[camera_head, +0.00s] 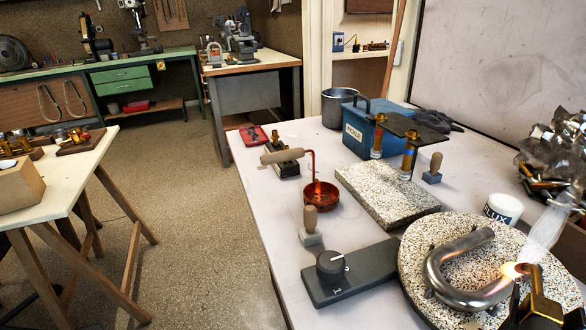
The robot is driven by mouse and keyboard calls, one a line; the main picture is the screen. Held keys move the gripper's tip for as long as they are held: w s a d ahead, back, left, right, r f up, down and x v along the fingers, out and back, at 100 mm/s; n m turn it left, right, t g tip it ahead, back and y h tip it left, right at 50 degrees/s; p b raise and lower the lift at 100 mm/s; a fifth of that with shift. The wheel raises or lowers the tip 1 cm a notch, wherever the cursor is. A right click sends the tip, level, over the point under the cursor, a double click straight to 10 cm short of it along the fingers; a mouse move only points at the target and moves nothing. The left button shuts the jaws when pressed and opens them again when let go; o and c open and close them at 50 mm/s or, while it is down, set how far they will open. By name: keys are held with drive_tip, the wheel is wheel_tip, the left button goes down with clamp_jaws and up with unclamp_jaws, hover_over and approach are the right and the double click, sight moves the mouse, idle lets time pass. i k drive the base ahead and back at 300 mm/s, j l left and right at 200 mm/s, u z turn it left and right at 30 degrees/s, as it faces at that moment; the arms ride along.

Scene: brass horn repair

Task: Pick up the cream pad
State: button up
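A small, flat, pale disc (292,136) lies on the far left part of the white-topped bench, just right of the red tray. It may be the cream pad, but it is too small and too close in colour to the bench top to be sure. Nothing lies on it.
The bench (262,215) holds a red tray (254,135), a copper bowl (320,198), a blue box (371,130), a speckled slab (388,195) and a dark dial box (350,272). A flame glows beside a bent metal tube (440,272) on a round speckled plate. Open floor (190,220) lies left.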

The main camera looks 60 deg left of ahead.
sight(310, 234)
drive_tip(key=k+u, duration=0.15)
drive_tip(key=u, duration=1)
